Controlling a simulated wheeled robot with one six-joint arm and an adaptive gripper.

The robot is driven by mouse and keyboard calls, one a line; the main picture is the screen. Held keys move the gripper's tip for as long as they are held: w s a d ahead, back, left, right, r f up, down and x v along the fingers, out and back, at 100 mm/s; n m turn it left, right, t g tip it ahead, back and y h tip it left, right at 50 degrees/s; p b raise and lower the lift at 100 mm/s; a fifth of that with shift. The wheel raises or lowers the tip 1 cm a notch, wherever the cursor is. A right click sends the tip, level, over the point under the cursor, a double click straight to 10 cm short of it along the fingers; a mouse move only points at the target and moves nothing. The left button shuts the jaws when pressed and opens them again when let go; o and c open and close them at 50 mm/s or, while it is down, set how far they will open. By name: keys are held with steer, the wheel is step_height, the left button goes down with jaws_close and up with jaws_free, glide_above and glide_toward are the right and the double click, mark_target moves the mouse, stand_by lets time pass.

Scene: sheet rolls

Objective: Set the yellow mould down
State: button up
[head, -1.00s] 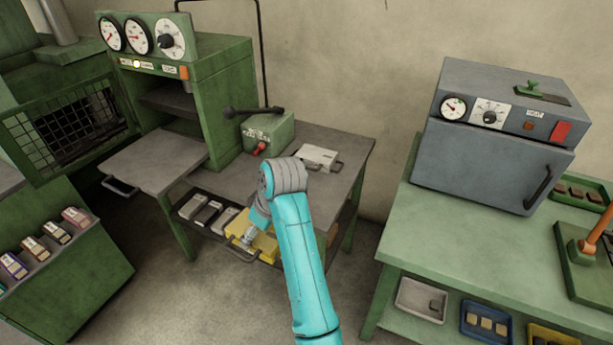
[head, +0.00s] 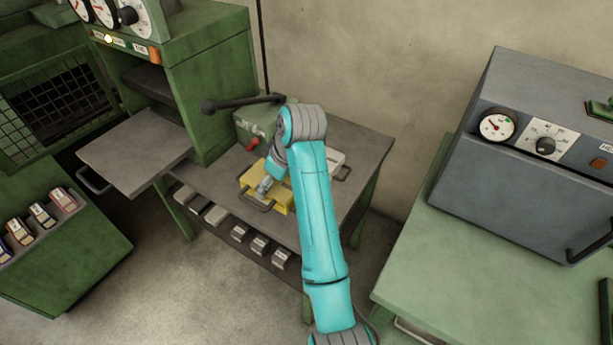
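The yellow mould (head: 281,200) is at the grey-topped bench (head: 225,195), over the middle of its top, with a dark handle on its near side. My gripper (head: 264,187) reaches down onto the mould and appears shut on it; the fingertips are small and partly hidden. I cannot tell whether the mould touches the bench top or hangs just above it.
A pale mould (head: 337,163) lies behind my arm on the bench. A green box with a lever (head: 258,118) stands behind the yellow mould. Several grey moulds (head: 259,246) sit on the shelf below.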

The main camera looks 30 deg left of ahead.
mark_target(285, 210)
steer(key=shift+w, duration=0.25)
steer(key=shift+w+f, duration=0.1)
steer(key=shift+f, duration=4.75)
steer(key=o, duration=1.5)
steer(key=shift+f, duration=0.25)
steer(key=shift+c, duration=0.2)
steer(key=shift+r, duration=0.15)
steer(key=v, duration=1.2)
